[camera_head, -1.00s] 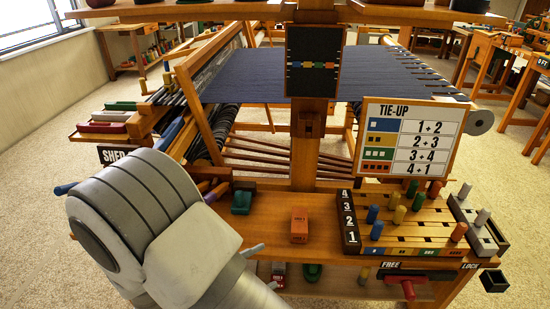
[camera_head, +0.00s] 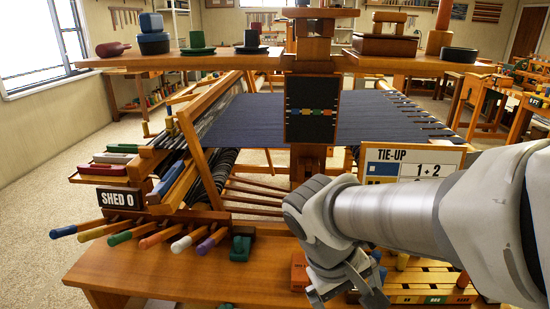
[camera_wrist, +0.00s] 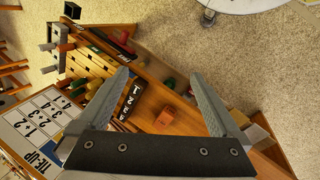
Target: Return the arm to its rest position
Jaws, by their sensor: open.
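My arm reaches in from the right edge of the head view, bent downward at the wrist. My gripper (camera_head: 346,294) is at the bottom of that view, over the front bench of the loom and partly cut off by the frame. In the wrist view my gripper (camera_wrist: 160,76) has its two fingers wide apart with nothing between them. Beyond the fingers lies an orange block (camera_wrist: 166,116) on the wooden bench. The arm hides much of the tie-up board (camera_head: 385,153) and the peg rack (camera_head: 430,287) in the head view.
Coloured shed levers (camera_head: 130,235) stick out at the left beside a green block (camera_head: 240,247). A shelf (camera_head: 235,62) with spools and cups crosses above the dark cloth (camera_head: 250,120). The post with a dark panel (camera_head: 312,108) stands left of my arm. Carpet (camera_head: 60,200) lies open at the left.

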